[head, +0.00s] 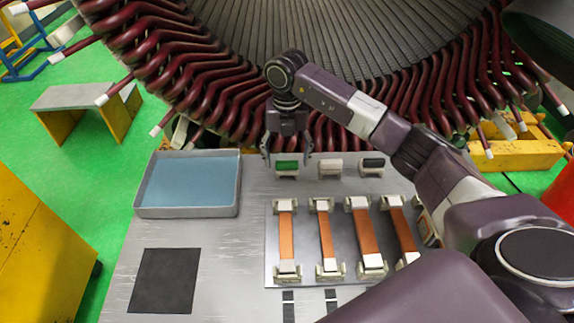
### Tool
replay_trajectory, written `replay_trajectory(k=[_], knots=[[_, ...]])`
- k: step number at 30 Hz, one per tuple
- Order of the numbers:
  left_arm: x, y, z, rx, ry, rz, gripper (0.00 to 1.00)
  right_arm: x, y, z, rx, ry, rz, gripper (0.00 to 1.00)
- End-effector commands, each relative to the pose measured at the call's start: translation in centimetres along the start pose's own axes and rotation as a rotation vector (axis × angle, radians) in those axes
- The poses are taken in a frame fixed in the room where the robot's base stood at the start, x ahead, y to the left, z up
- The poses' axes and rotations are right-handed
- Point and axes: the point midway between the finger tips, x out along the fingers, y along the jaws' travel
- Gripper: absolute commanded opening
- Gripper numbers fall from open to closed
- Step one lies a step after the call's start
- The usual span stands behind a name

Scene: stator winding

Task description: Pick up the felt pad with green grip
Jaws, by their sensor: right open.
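The felt pad with green grip (287,165) sits in a small holder on the grey table, at the left end of a row of three pads. My right gripper (287,154) points down just above it. Its fingers are open, one to the left and one to the right of the green grip. I cannot tell whether they touch it. A pad with a white grip (330,165) and one with a black grip (373,163) stand to its right. My left gripper is not in view.
A tray with a blue floor (188,208) stands left of the pads. Several copper-coloured bars (326,238) in white holders lie in front. A dark square mat (164,280) lies front left. The large stator (300,30) with dark red coils rises behind.

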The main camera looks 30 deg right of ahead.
Motion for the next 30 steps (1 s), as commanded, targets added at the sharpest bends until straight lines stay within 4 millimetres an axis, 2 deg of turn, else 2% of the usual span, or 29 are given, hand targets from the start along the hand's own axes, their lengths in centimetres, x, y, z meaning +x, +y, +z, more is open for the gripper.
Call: replay_trajectory(k=[2, 6, 15, 28, 30], knots=[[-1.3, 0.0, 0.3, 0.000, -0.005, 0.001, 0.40, 1.0, -0.1, -0.1, 0.002, 0.006, -0.003, 0.65], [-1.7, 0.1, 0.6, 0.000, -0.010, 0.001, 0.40, 3.0, -0.1, 0.0, 0.001, 0.004, -0.002, 0.65], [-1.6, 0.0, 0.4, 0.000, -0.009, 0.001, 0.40, 3.8, 0.0, 0.0, 0.000, 0.001, 0.000, 0.65], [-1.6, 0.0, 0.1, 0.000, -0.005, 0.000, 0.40, 3.8, -0.1, 0.1, 0.000, 0.000, -0.001, 0.19], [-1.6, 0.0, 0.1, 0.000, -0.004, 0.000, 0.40, 3.8, -0.1, 0.1, 0.001, 0.000, 0.000, 0.19]])
